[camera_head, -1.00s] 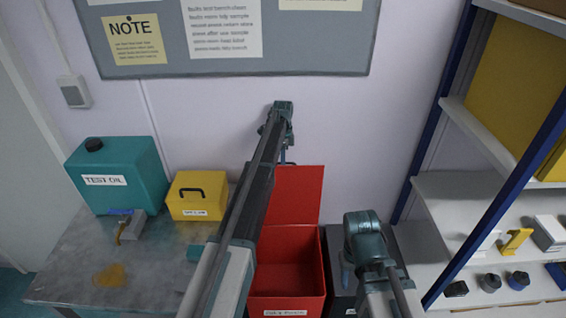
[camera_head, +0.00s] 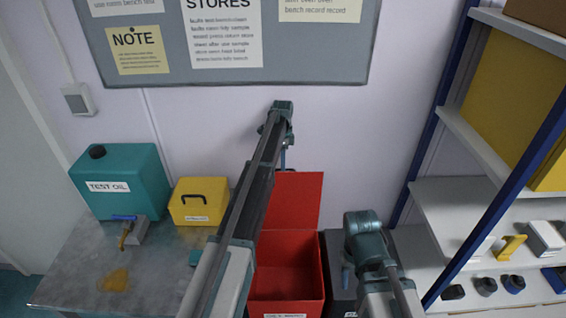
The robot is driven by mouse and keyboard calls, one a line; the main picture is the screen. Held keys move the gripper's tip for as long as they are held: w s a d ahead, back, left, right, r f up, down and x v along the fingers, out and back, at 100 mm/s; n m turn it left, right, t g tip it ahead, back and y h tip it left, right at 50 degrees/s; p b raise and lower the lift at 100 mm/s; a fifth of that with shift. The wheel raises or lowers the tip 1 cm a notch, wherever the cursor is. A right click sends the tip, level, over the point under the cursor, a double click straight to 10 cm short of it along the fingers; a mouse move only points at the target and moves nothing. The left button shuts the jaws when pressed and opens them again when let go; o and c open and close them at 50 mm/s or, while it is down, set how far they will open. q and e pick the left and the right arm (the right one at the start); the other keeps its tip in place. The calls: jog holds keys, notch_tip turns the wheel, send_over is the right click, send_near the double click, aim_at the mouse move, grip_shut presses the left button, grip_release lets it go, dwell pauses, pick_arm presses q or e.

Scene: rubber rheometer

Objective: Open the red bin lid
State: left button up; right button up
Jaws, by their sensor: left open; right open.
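The red bin (camera_head: 312,270) stands in the middle of the camera_head view, with its inside visible from above. Its red lid (camera_head: 298,200) is raised and stands up at the back of the bin, close to the wall. My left arm reaches across the bin's left side. My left gripper (camera_head: 284,158) is open above the lid's top edge, small and partly hidden by its own arm. My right gripper (camera_head: 346,276) is open and empty just right of the bin, partly hidden by its wrist.
A dark bin (camera_head: 338,292) stands right of the red one. A metal bench (camera_head: 75,275) at left holds a teal test oil can (camera_head: 130,190) and a yellow box (camera_head: 197,203). Shelving with a blue post (camera_head: 500,200) stands at right.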

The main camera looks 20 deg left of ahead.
pick_arm(q)
notch_tip(320, 180, up, 10)
jog(key=p, duration=0.9)
jog(key=shift+w+r, duration=0.2)
jog(key=shift+w, duration=0.15)
pick_arm(e)
notch_tip(320, 180, up, 10)
jog(key=shift+r, duration=0.2)
pick_arm(q)
jog(key=shift+a, duration=0.1)
jog(key=s+d+f+n+b, duration=0.3)
jog(key=s+d+f+b, duration=0.3)
jog(key=s, duration=0.8)
jog(key=s+d+f+n+y+b, duration=0.1)
jog(key=s+d+f+n+b, duration=0.3)
jog(key=s, duration=1.1)
jog(key=s+d+f+n+b, duration=0.4)
jog(key=s+d+f+b, duration=0.5)
jog(key=s, duration=0.5)
jog(key=shift+s+d+t, duration=0.2)
jog(key=shift+d+t, duration=0.05)
jog(key=shift+t, duration=0.05)
pick_arm(e)
notch_tip(320, 180, down, 19)
jog(key=shift+f, duration=0.15)
pick_arm(q)
jog(key=shift+f, duration=0.1)
